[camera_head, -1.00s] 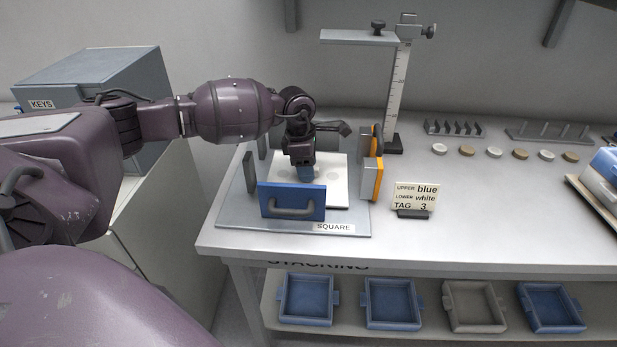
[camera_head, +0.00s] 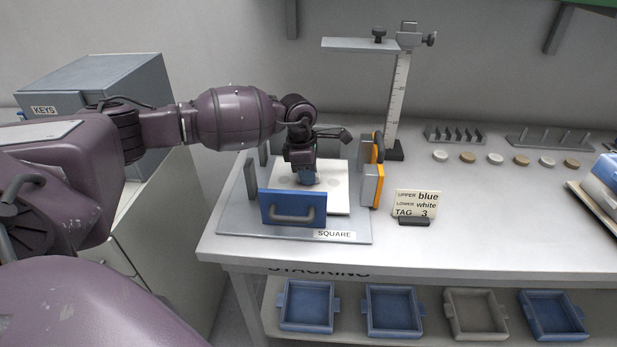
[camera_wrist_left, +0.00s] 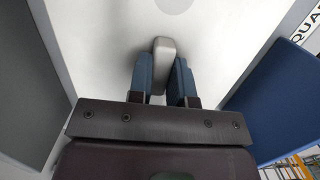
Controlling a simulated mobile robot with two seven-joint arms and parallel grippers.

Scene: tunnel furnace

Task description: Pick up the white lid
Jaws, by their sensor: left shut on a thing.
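The white lid (camera_head: 335,201) is a flat white square plate inside the square fixture on the table. It also fills much of the left wrist view (camera_wrist_left: 105,32), where a pale upright handle (camera_wrist_left: 162,50) stands on it. My left gripper (camera_head: 307,178) points down over the lid. In the left wrist view its two blue fingers (camera_wrist_left: 160,78) are shut on the handle from both sides. The arm and gripper hide part of the lid in the head view. I cannot tell whether the lid is lifted at all. My right gripper is not in view.
The grey base plate (camera_head: 270,233) is labelled SQUARE. A blue block with a handle (camera_head: 293,208), grey walls and an orange-faced block (camera_head: 373,186) surround the lid. A height gauge (camera_head: 397,105) stands behind right. A sign (camera_head: 416,204) stands right. The table centre right is clear.

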